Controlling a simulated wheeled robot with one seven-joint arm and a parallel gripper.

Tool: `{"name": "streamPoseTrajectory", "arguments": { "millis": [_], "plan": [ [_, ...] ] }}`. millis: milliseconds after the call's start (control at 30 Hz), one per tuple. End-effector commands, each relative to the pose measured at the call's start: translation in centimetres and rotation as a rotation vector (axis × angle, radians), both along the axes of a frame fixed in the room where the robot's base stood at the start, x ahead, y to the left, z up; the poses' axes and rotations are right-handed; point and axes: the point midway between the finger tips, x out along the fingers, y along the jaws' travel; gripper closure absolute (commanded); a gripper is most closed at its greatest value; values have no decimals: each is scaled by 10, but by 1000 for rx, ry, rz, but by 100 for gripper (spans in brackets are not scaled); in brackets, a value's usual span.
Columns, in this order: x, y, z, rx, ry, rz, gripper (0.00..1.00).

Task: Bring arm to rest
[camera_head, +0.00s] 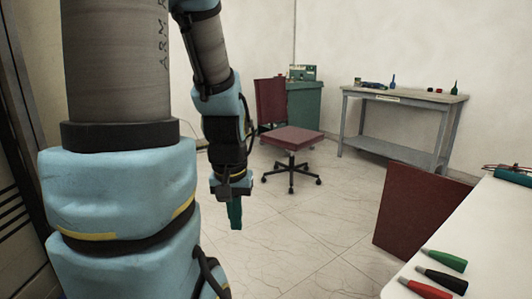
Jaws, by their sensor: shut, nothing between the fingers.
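My arm fills the left of the head view, with blue padded joints and grey links. Its forearm hangs down from the top centre. My gripper (235,214) is at its lower end, pointing down over the tiled floor. Its teal fingers are together, with nothing seen between them. It is apart from the furniture around it. Part of my arm is cut off by the top and bottom of the frame.
A white table (480,245) at the right holds green, black and red handled pieces. A dark red panel (415,213) stands beside it. A red office chair (292,140) stands behind my gripper. A grey workbench (400,97) is at the back wall. Floor between is clear.

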Motion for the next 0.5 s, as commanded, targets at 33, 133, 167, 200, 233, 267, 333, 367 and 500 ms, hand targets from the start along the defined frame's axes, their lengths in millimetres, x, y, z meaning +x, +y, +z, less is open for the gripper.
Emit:
{"name": "streamPoseTrajectory", "arguments": {
  "millis": [33,133,167,200,233,267,333,367,500],
  "plan": [
    [0,0,32,0,0,0,100],
    [0,0,60,0,0,0,100],
    [0,0,67,0,0,0,100],
    [0,0,76,0,0,0,100],
    [0,0,81,0,0,0,100],
    [0,0,86,0,0,0,100],
    [0,0,94,0,0,0,100],
    [0,0,97,0,0,0,100],
    [0,0,101,0,0,0,100]
  ]
}}
